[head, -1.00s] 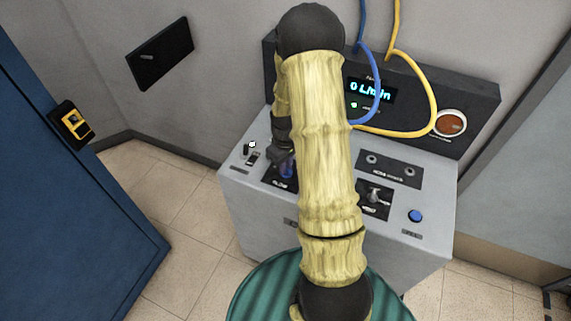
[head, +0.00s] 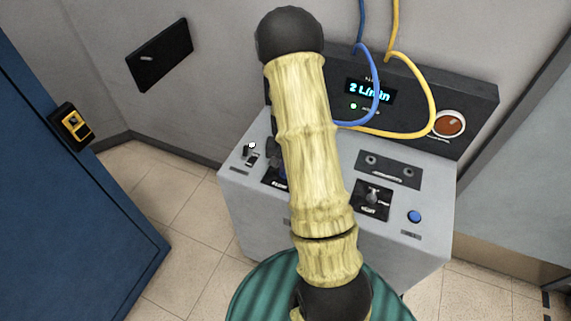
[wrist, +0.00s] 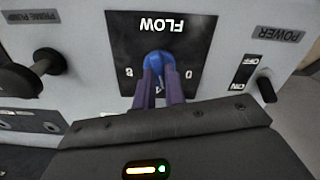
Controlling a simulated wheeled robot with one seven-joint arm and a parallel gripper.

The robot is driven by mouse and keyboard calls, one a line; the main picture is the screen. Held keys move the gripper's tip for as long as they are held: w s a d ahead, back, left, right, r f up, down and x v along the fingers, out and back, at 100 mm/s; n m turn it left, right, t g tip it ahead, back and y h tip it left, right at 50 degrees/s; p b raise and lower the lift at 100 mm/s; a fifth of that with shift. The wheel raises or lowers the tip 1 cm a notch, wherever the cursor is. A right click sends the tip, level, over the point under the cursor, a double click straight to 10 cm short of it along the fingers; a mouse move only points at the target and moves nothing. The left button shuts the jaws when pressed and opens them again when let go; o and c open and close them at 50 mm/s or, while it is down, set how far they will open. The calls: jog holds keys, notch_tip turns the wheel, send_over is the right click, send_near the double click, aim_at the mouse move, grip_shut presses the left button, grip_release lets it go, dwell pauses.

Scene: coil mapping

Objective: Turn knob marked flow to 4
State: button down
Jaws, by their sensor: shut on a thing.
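The flow knob (wrist: 158,62) is blue and sits on a black plate marked FLOW (wrist: 195,50), seen upside down in the wrist view. The plate shows 0 at right, 8 at left and 4 at the near side, partly behind the fingers. My gripper (wrist: 159,78) has two purple fingers shut on the knob. The knob's pointer is hard to make out. In the head view my arm hides most of the knob and gripper. The display (head: 369,91) reads 2 L/min, with a green light lit below it.
A power switch (wrist: 267,88) and a prime pump knob (wrist: 45,62) flank the flow plate. On the grey console (head: 330,245) are another black-plated switch (head: 373,197) and a blue button (head: 414,216). Blue and yellow hoses hang over the back panel. A blue door (head: 60,220) stands at left.

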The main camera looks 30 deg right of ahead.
jog(key=shift+s+a+f+m, duration=0.1)
jog(key=shift+s+m, duration=0.05)
jog(key=shift+m, duration=0.6)
jog(key=shift+s+f+m, duration=0.1)
jog(key=shift+s+m, duration=0.05)
jog(key=shift+m, duration=0.6)
jog(key=c, duration=1.5)
grip_release()
jog(key=shift+a+r, duration=0.1)
jog(key=shift+o, duration=0.2)
jog(key=shift+w, duration=0.1)
jog(key=shift+r, duration=0.15)
